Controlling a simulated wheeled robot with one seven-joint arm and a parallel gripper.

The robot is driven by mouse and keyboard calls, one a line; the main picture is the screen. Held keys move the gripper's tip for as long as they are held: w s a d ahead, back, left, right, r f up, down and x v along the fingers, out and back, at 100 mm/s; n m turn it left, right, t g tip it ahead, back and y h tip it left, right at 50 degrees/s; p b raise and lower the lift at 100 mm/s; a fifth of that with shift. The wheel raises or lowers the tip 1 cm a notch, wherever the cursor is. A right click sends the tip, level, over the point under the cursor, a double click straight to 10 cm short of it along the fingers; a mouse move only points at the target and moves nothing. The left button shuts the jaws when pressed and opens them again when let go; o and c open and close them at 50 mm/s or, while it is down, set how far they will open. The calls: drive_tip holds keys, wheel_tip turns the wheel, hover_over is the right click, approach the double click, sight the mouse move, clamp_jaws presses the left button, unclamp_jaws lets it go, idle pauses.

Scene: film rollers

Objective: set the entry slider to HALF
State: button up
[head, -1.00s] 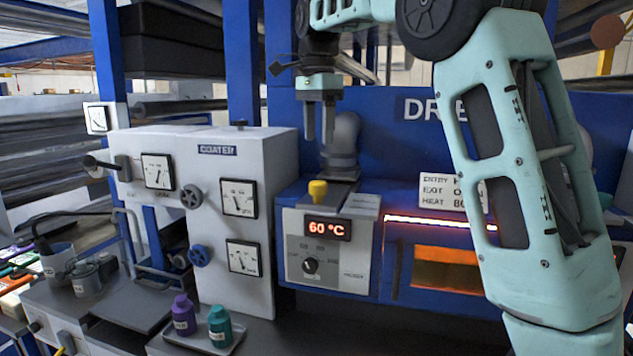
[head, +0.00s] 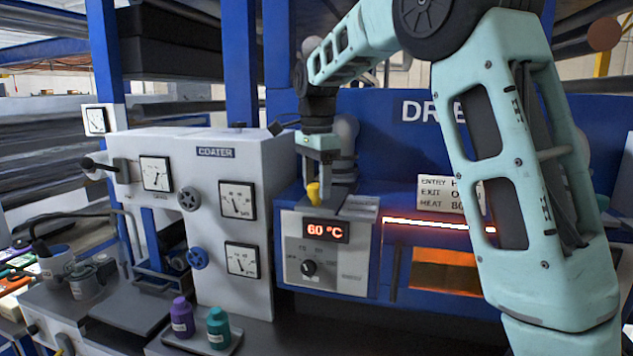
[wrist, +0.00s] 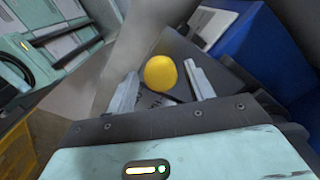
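The yellow slider knob (head: 313,192) stands on top of the grey heater unit, above its red 60 °C display (head: 325,231). The knob also shows in the wrist view (wrist: 160,73), between the two fingers. My gripper (head: 321,177) is lowered over the knob from above. In the wrist view the fingers (wrist: 158,88) are apart, one on each side of the knob, with a small gap showing. A sign (head: 452,193) to the right reads ENTRY, EXIT and HEAT, partly hidden by my arm. Slider markings near the knob are too small to read.
The white coater cabinet (head: 215,180) with gauges and valve wheels stands left of the slider. A blue dryer panel (head: 390,125) and a grey pipe (head: 346,135) stand behind it. Purple and teal bottles (head: 218,328) sit on a tray below.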

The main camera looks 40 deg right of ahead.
clamp_jaws()
drive_tip(key=w+d+p, duration=0.2)
drive_tip(key=d, duration=0.1)
drive_tip(key=shift+w+r+p, duration=0.15)
drive_tip(key=shift+r+p, duration=0.05)
drive_tip(key=shift+p, duration=0.2)
drive_tip(key=shift+w+d+f, duration=0.1)
drive_tip(key=shift+w+d, duration=0.05)
drive_tip(key=shift+o, duration=1.2)
unclamp_jaws()
drive_tip(key=shift+f, duration=0.1)
wheel_tip(320, 180, up, 18)
drive_tip(key=shift+f, duration=0.25)
